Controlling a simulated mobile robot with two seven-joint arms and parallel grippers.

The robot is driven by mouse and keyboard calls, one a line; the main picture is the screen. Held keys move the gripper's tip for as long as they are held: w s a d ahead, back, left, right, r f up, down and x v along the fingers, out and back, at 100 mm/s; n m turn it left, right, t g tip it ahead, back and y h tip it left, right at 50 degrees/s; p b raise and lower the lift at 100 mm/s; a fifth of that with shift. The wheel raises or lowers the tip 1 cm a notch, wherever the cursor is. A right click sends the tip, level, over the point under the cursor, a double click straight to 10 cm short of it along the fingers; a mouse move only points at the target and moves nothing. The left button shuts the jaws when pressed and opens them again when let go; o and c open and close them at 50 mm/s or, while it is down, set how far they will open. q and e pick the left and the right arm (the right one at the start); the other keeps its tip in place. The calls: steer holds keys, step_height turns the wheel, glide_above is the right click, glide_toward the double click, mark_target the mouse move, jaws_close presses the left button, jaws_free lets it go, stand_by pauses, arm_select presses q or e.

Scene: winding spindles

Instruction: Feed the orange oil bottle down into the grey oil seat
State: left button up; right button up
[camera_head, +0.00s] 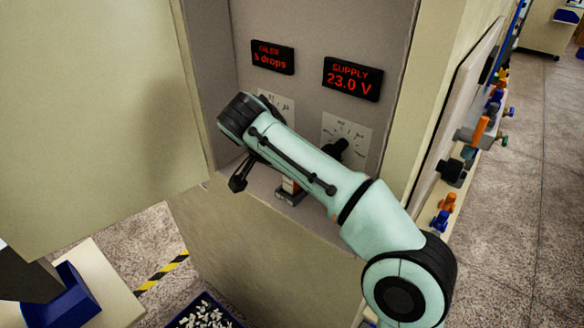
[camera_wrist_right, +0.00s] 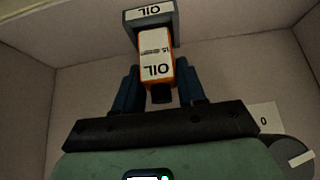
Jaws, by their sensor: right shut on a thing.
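The orange oil bottle (camera_wrist_right: 157,62), with a white OIL label and a black cap, is between the blue fingers of my right gripper (camera_wrist_right: 158,76), which is shut on it. Its end away from the cap meets the grey oil seat (camera_wrist_right: 174,27) in the wrist view; how deep it sits I cannot tell. In the head view a small part of the bottle (camera_head: 290,186) shows just above the grey seat (camera_head: 290,198) on the recess floor. My right arm hides the rest of the bottle and most of the gripper there. My left gripper is not in view.
The recess has side walls close around my arm. Its back wall carries two red displays, "5 drops" (camera_head: 272,57) and "23.0 V" (camera_head: 352,79), and a black dial (camera_head: 338,149). A blue bin of pale pieces (camera_head: 205,315) stands below.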

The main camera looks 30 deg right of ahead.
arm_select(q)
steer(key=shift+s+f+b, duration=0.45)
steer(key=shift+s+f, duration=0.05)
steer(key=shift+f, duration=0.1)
arm_select(e)
steer(key=shift+f, duration=0.9)
steer(key=o, duration=1.2)
steer(key=shift+c, duration=0.2)
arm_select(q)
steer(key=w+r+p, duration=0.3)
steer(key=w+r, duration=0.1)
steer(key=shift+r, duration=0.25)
arm_select(e)
steer(key=v, duration=1.3)
steer(key=shift+a+r, duration=0.1)
steer(key=shift+a, duration=0.05)
